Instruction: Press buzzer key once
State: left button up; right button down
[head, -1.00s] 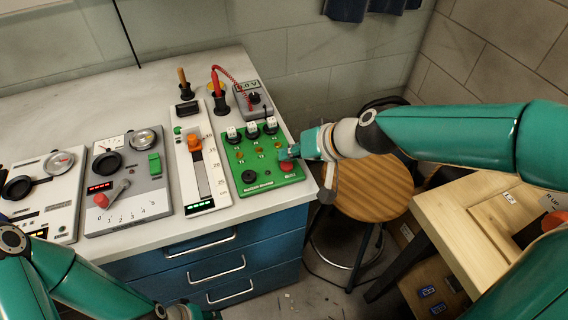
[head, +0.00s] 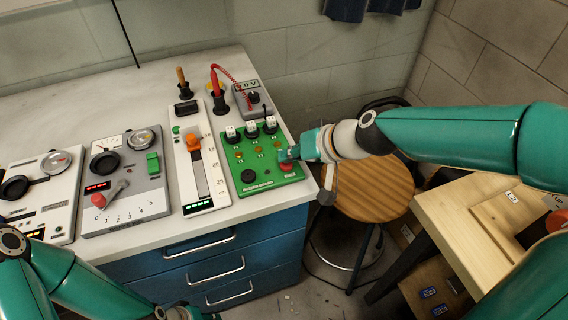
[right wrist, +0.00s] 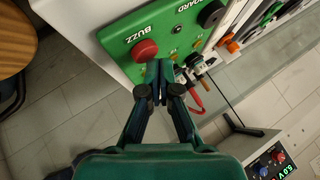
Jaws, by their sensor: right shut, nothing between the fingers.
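The buzzer key is a round red button (head: 286,167) at the front right of the green board (head: 262,186). In the right wrist view the red button (right wrist: 144,50) stands beside the word BUZZ. My right gripper (head: 285,155) is shut and empty, with its tips right by the key, over its back edge in the head view. In the right wrist view my right gripper's tips (right wrist: 160,68) appear just beside the button. I cannot tell whether they touch it.
The green board also carries white switches (head: 251,129) and a black knob (head: 248,176). A round wooden stool (head: 370,190) and a wooden table (head: 470,225) are at the right.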

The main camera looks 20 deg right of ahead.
aim_at(289, 165)
jog(key=shift+f+b, duration=0.5)
jog(key=shift+b, duration=0.05)
dwell(0.4)
jog(key=shift+r, duration=0.15)
dwell(0.3)
jog(key=shift+r+p, duration=0.75)
notch_tip(289, 165, up, 5)
jog(key=p, duration=0.4)
dwell(0.6)
